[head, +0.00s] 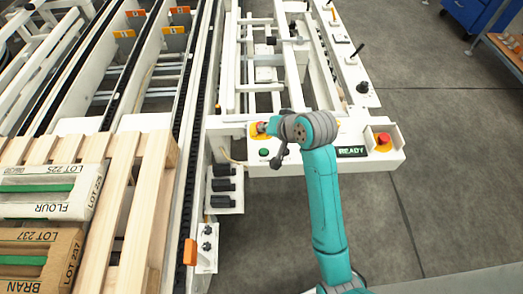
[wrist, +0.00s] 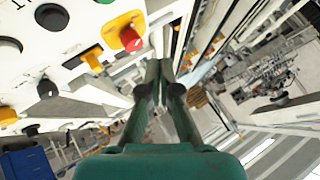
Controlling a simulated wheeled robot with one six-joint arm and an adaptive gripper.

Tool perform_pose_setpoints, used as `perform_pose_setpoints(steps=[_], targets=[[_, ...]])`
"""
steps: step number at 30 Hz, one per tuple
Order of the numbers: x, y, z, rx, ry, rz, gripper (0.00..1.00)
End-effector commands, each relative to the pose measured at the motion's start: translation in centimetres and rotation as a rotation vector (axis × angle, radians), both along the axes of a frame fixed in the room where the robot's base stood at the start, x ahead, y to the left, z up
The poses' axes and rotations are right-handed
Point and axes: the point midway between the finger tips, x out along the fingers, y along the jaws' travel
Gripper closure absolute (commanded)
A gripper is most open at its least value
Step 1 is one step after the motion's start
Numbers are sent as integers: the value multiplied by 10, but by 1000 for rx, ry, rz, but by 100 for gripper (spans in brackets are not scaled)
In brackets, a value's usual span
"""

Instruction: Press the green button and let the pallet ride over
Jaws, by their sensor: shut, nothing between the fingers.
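The green button (head: 264,152) is on the white control panel (head: 225,124), left of the lit READY display (head: 351,152). In the wrist view only an edge of the green button (wrist: 104,1) shows at the top. My gripper (wrist: 160,68) is shut and empty, apart from the green button and to the right of a red knob on a yellow base (wrist: 130,38). In the head view my wrist partly hides the gripper and panel. The wooden pallet (head: 128,215) is at the left, bearing bags marked FLOUR (head: 40,192) and BRAN (head: 35,258).
A red stop button (head: 383,139) sits on the panel's right end. Black chain rails (head: 195,105) run beside the pallet, and an empty white roller frame (head: 262,85) lies behind the panel. The floor (head: 450,150) at right is clear.

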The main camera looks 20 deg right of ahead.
Motion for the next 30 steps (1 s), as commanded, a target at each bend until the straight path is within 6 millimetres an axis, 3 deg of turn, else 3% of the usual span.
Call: perform_pose_setpoints(steps=[11,24,30], targets=[[-1,0,-12,0,2,1,100],[-1,0,-66,1,2,0,100],[0,0,-82,-1,0,1,100]])
